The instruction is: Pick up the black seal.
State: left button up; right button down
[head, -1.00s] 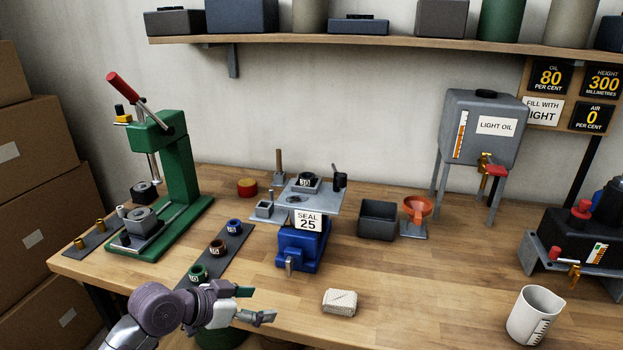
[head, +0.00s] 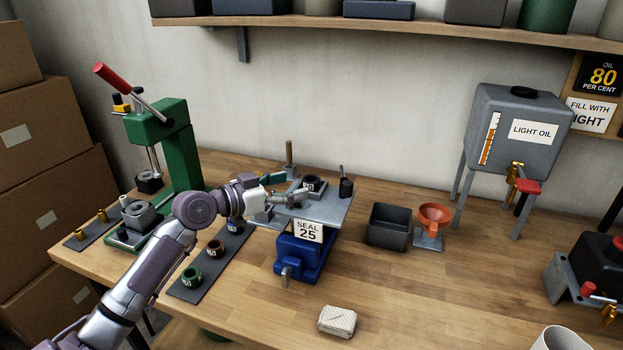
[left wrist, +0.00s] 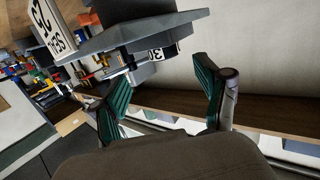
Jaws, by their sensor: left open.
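The black seal (head: 312,182), a dark ring with a white number label, sits on a small grey block on the metal plate (head: 328,208) above the blue vise-like stand (head: 300,255). My left gripper (head: 292,197) is open and empty, just in front and to the left of the seal, low over the plate. In the left wrist view my two green-padded fingers (left wrist: 162,92) are spread. The seal's label (left wrist: 163,52) shows beyond the gap between them, partly hidden by grey parts. I cannot tell whether a finger touches the block. My right gripper is out of view.
Green, brown and blue seals stand on a dark strip (head: 208,268) beneath my left arm. A green press (head: 178,150) stands left. A dark post (head: 346,187) rises at the plate's right. A grey bin (head: 388,226) and orange funnel (head: 435,217) lie right.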

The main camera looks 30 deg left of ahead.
aim_at(309, 180)
pick_arm(q)
jog(key=shift+w+d, duration=0.2)
jog(key=shift+w, duration=0.45)
jog(key=shift+w+f, duration=0.15)
jog(key=shift+w, duration=0.05)
jog(key=p+x, duration=0.2)
jog(key=x, duration=0.1)
jog(key=shift+a+r, duration=0.25)
jog(key=shift+r, duration=0.05)
jog(key=x, duration=0.2)
jog(key=shift+w+f+p, duration=0.2)
jog(key=shift+f+p, duration=0.15)
jog(key=shift+s, duration=0.1)
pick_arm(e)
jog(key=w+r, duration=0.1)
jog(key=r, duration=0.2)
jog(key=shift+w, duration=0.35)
pick_arm(q)
jog(key=shift+c, duration=1.1)
jog(key=c, duration=0.8)
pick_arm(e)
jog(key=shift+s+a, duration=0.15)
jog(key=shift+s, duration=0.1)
